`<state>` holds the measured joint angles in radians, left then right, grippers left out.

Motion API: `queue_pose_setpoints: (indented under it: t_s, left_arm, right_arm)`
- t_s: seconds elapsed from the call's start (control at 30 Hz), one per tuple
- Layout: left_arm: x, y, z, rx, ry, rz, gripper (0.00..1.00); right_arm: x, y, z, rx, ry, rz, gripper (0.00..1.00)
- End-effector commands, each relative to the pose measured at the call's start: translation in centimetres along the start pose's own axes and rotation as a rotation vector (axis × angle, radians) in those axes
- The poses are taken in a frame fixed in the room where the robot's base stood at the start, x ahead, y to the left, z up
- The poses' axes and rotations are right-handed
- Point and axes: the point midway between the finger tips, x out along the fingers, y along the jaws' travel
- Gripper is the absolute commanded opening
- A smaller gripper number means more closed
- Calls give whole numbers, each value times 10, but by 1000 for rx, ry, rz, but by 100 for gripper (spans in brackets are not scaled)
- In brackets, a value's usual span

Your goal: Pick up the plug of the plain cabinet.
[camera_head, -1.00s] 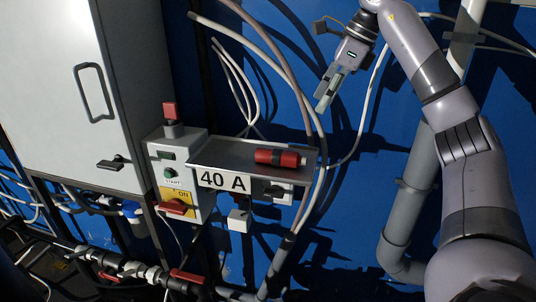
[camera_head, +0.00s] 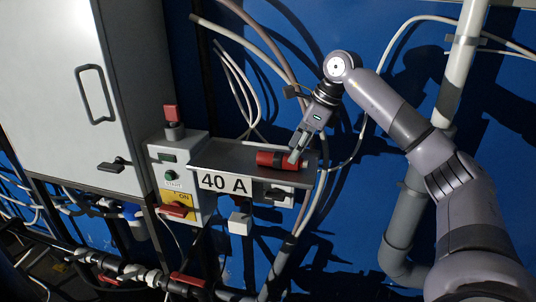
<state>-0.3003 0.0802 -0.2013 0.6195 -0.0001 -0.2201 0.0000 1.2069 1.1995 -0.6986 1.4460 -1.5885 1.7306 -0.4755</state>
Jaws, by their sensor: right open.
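A red plug (camera_head: 268,158) with a dark end lies on its side on a small grey metal shelf (camera_head: 222,156). The shelf carries a "40 A" label (camera_head: 223,183). My right gripper (camera_head: 296,155) is open and points down at the right part of the plug. Its fingers cover part of the plug there; I cannot tell whether they touch it. My left gripper is out of view.
A control box (camera_head: 177,150) with a red-topped knob, a START button and a red ON switch stands left of the shelf. A large grey cabinet (camera_head: 55,100) is at the left. Loose cables hang behind the shelf. A grey pipe (camera_head: 408,205) runs at the right.

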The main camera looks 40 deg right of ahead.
Motion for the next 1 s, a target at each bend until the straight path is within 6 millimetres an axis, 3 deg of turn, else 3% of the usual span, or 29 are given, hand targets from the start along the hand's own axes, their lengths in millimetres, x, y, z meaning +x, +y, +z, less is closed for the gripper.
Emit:
queue_pose_setpoints:
  t_s: [0.2, 0.43, 1.0]
  left_arm:
    - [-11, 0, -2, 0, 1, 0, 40]
    - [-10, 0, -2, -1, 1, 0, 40]
    - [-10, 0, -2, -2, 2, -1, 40]
  right_arm:
    - [21, 0, 0, -1, 1, 0, 53]
    - [23, 0, 0, -1, 0, -1, 53]
    - [22, 0, 0, 0, -1, -1, 15]
